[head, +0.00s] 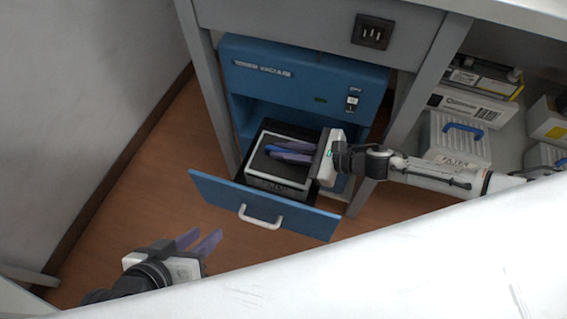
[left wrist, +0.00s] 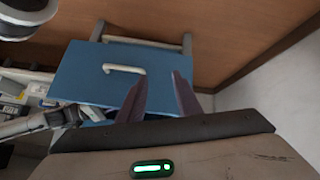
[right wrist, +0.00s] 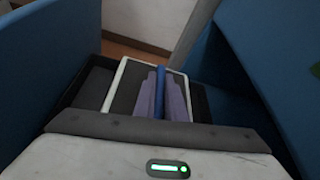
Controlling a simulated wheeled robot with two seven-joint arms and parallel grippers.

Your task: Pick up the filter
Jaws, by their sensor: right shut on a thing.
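The filter (head: 264,186) is a box with a dark top, pale edges and a blue handle (head: 272,150). It sits in the pulled-out drawer of the blue toner vacuum. My right gripper (head: 290,153) reaches in from the right, its purple fingers shut on the blue handle. In the right wrist view the handle (right wrist: 160,92) runs between the two fingers, over the filter's dark top (right wrist: 126,90). My left gripper (head: 200,242) is at the lower left, away from the drawer, its fingers apart and empty. The left wrist view also shows these open fingers (left wrist: 160,98).
The blue toner vacuum (head: 290,80) stands under the desk between grey legs. Its drawer front (head: 225,200) with a white handle sticks out. A shelf at right holds another filter box (head: 455,140) and cartons (head: 470,105). Brown floor is free left of the drawer.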

